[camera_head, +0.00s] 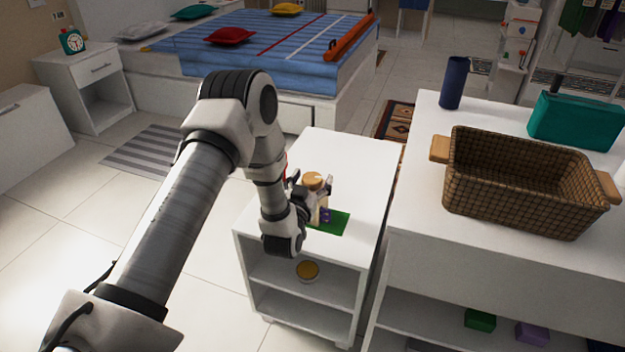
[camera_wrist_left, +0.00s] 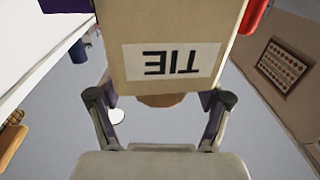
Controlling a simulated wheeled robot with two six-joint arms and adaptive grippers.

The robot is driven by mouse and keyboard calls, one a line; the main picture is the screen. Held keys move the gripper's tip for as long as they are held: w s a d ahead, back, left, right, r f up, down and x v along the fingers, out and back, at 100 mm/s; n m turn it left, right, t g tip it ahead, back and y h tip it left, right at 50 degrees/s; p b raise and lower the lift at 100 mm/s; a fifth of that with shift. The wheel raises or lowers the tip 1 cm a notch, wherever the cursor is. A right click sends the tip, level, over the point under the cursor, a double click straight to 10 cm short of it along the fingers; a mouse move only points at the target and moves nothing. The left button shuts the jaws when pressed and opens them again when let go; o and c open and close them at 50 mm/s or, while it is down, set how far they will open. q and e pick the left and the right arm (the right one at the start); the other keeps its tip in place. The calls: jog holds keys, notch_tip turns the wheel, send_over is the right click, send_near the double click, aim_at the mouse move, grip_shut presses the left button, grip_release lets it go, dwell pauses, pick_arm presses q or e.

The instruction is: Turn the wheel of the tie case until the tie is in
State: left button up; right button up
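The tie case stands on the green mat (camera_head: 334,222) on a small white cabinet. In the left wrist view the cream case (camera_wrist_left: 190,25) carries a white label reading TIE, upside down in the picture. The round wooden wheel (camera_head: 312,179) shows at the top of the case in the head view. Part of it shows below the label in the left wrist view (camera_wrist_left: 160,100). My left gripper (camera_head: 313,187) is at the wheel, its visible fingers spread on either side with gaps. The fingertips are partly hidden by the case. I see no tie. My right gripper is out of view.
The white cabinet (camera_head: 345,160) has open shelves with a round yellow-topped object (camera_head: 307,270). A higher white counter to the right holds a brown basket (camera_head: 520,190), a blue cylinder (camera_head: 454,82) and a teal box (camera_head: 575,120). A bed (camera_head: 250,50) stands behind.

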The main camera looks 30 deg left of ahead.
pick_arm(q)
jog(key=c, duration=0.9)
jog(key=shift+h, duration=0.3)
jog(key=shift+a+r+m+t+h+p, duration=0.15)
jog(key=shift+m+t+h+p, duration=0.25)
jog(key=shift+m+h+p, duration=0.9)
jog(key=m+h+p, duration=0.1)
jog(key=m+h, duration=0.1)
jog(key=h, duration=0.2)
jog(key=m+g+h+p, duration=0.1)
jog(key=m+h, duration=0.1)
jog(key=h, duration=0.1)
jog(key=shift+m+h, duration=0.4)
jog(key=shift+f+m+g+h, duration=0.1)
jog(key=shift+m+g+h, duration=0.5)
jog(key=shift+h, duration=0.45)
jog(key=shift+f+m+g+h, duration=0.1)
jog(key=shift+m+g+h, duration=0.3)
jog(key=shift+m+h, duration=0.55)
jog(key=shift+h, duration=0.3)
jog(key=o, duration=1.2)
jog(key=shift+d, duration=0.2)
